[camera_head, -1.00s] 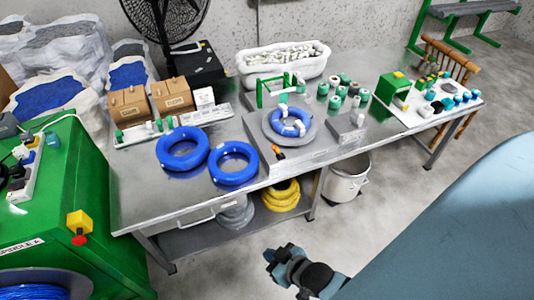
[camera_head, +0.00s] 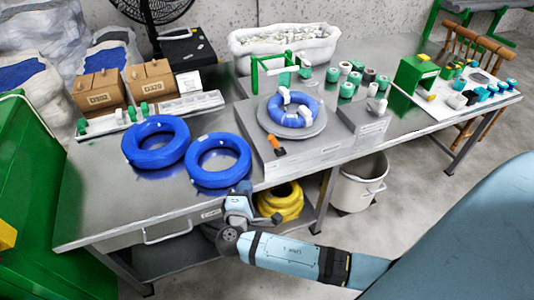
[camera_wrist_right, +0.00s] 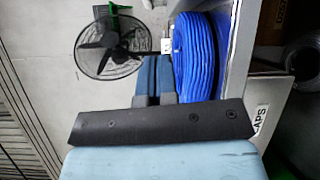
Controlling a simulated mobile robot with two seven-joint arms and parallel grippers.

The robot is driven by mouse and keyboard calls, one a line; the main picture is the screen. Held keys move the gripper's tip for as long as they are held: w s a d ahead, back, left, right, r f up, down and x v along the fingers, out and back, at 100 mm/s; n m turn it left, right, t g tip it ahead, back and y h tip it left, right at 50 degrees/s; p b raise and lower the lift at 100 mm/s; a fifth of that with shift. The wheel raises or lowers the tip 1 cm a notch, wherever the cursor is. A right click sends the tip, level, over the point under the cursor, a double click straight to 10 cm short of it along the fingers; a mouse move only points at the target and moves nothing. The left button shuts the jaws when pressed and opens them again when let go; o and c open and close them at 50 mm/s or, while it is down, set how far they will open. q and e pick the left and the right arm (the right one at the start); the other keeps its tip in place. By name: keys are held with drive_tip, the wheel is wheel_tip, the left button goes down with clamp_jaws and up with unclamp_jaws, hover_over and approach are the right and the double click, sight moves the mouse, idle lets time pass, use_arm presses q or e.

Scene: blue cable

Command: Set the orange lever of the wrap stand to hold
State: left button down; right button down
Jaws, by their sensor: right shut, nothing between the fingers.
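The wrap stand (camera_head: 300,158) is a grey box near the table's front edge. A round grey turntable on it bears a blue cable coil (camera_head: 303,107) with white wraps. Its small orange lever (camera_head: 279,152) with a dark base sits on the front left of the stand's top. I cannot read any lever marking. My right gripper (camera_head: 243,190) is by the table's front edge, left of and nearer than the lever, and apart from it. Its closed, empty fingers (camera_wrist_right: 155,78) show in the right wrist view, with a blue coil (camera_wrist_right: 198,55) beyond. My left gripper is out of view.
Two blue coils (camera_head: 155,143) (camera_head: 219,161) lie left of the stand. A green frame (camera_head: 272,72) rises at its back. Several green and white rolls (camera_head: 348,88) stand to the right. A bin (camera_head: 358,183) and yellow coils (camera_head: 281,201) are below.

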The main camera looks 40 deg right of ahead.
sight(276, 144)
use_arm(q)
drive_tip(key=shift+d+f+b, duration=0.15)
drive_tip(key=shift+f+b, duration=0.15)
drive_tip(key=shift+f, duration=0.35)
use_arm(e)
drive_tip(key=shift+w+d+r+h, duration=0.4)
drive_tip(key=shift+w+r+h, duration=0.3)
drive_tip(key=shift+h, duration=0.4)
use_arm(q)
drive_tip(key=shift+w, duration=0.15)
use_arm(e)
drive_tip(key=shift+s+d+r+x, duration=0.1)
drive_tip(key=shift+s+d+x, duration=0.25)
drive_tip(key=shift+x, duration=1.8)
drive_tip(key=shift+s+d+r+x, duration=0.2)
drive_tip(key=shift+s+x, duration=0.1)
drive_tip(key=shift+x, duration=1.85)
drive_tip(key=shift+s+d+r+x, duration=0.1)
drive_tip(key=shift+s+d+x, duration=0.25)
drive_tip(key=shift+x, duration=1.8)
use_arm(q)
drive_tip(key=shift+p, duration=0.3)
use_arm(e)
drive_tip(key=shift+m, duration=0.3)
